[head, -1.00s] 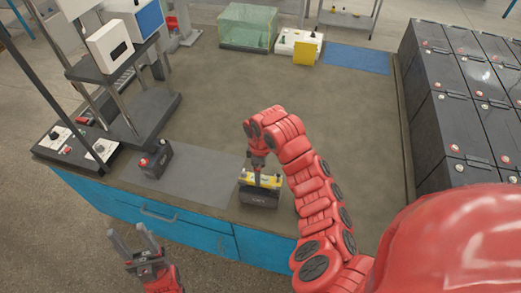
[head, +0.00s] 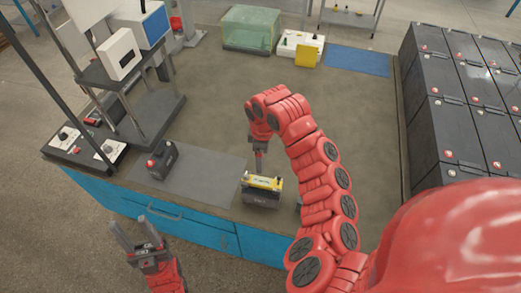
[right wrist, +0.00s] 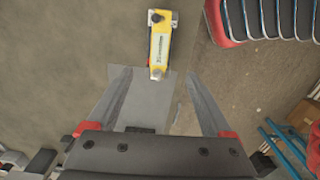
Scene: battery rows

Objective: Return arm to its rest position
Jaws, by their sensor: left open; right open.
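A dark battery with a yellow top (head: 262,190) stands upright near the front edge of the bench. It also shows in the right wrist view (right wrist: 160,48), beyond the fingertips. My right gripper (head: 261,170) points down just above it in the head view, apart from it as far as I can tell. In the right wrist view my right gripper (right wrist: 158,73) has its fingers spread with nothing between them. My left gripper (head: 138,232) is open and empty, low in front of the blue bench.
A small black battery (head: 161,160) stands on the grey mat (head: 205,178). A dark rack (head: 150,115) with instruments stands at the left. Large black batteries (head: 450,110) fill the right side. A clear green box (head: 252,28) stands at the back. The bench middle is clear.

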